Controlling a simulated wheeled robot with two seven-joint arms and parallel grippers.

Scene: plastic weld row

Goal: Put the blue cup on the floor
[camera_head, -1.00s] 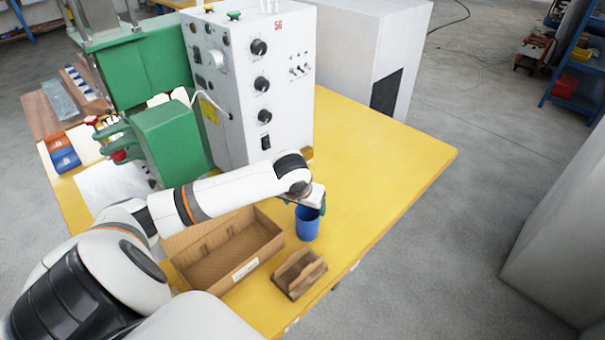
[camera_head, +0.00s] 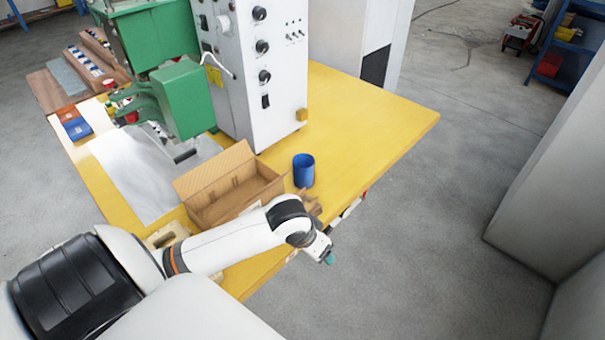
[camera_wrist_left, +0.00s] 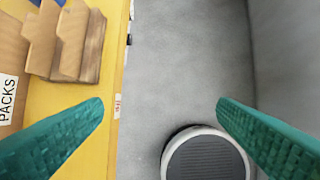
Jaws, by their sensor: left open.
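The blue cup (camera_head: 304,171) stands upright on the yellow table (camera_head: 375,120), right of the open cardboard box. A sliver of blue, likely the cup, shows at the top edge of the left wrist view. My left gripper (camera_head: 328,258) is past the table's front edge, over the grey floor (camera_head: 420,260), apart from the cup. In the left wrist view its two green fingers (camera_wrist_left: 160,112) are spread wide with nothing held between them. The floor (camera_wrist_left: 185,70) shows between them. My right gripper is in neither view.
The cardboard box (camera_head: 205,185) and a small brown holder (camera_wrist_left: 75,45), partly behind my arm in the head view, sit near the table edge. A white control cabinet (camera_head: 235,90) and green machine (camera_head: 185,100) stand behind. Open floor lies right of the table; a grey block (camera_head: 560,190) bounds it.

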